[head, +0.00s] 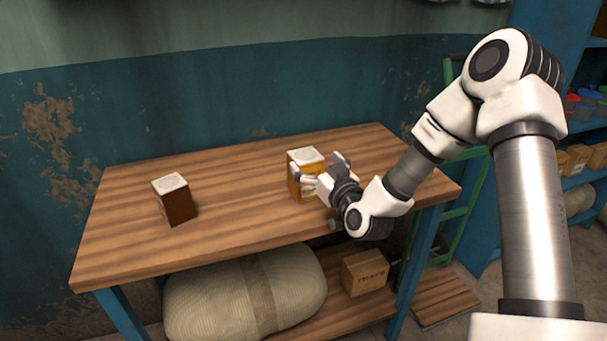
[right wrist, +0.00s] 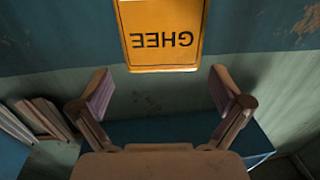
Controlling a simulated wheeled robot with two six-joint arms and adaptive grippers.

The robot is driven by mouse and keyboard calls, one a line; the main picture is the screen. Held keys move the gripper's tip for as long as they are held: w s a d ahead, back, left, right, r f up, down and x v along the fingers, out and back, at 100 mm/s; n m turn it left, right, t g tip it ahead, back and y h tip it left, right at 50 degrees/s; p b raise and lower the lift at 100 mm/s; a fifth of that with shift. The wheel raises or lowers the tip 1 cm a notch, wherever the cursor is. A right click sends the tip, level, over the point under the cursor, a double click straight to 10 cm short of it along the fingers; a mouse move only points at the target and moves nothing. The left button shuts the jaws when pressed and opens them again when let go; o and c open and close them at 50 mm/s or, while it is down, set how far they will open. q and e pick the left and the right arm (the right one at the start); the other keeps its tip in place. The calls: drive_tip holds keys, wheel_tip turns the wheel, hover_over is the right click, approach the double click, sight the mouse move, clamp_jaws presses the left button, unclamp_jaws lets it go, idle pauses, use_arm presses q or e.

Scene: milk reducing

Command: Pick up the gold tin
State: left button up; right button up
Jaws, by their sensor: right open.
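The gold tin (head: 294,180) has a white top and stands on the wooden table, right of the middle in the head view. In the right wrist view the tin (right wrist: 162,40) shows a yellow-orange face with the word GHEE upside down. My right gripper (head: 325,174) is open at the tin's right front side, with fingers close to it in the head view. In the right wrist view the spread fingers of the right gripper (right wrist: 159,82) are empty, and the tin shows beyond the gap between their tips. My left gripper is not in view.
A dark brown tin (head: 178,205) with a white top stands on the left of the table (head: 235,215). Bare tabletop lies between the two tins. A large sack (head: 245,295) and a cardboard box (head: 365,272) rest on the lower shelf. A blue rack stands at the far right.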

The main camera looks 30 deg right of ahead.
sight(299, 150)
drive_tip(key=w, duration=0.5)
drive_tip(key=shift+d+f, duration=0.2)
drive_tip(key=shift+f, duration=0.15)
drive_tip(key=shift+s+r, duration=0.1)
drive_tip(key=shift+c, duration=1.3)
drive_tip(key=c, duration=1.6)
drive_tip(key=shift+o, duration=0.2)
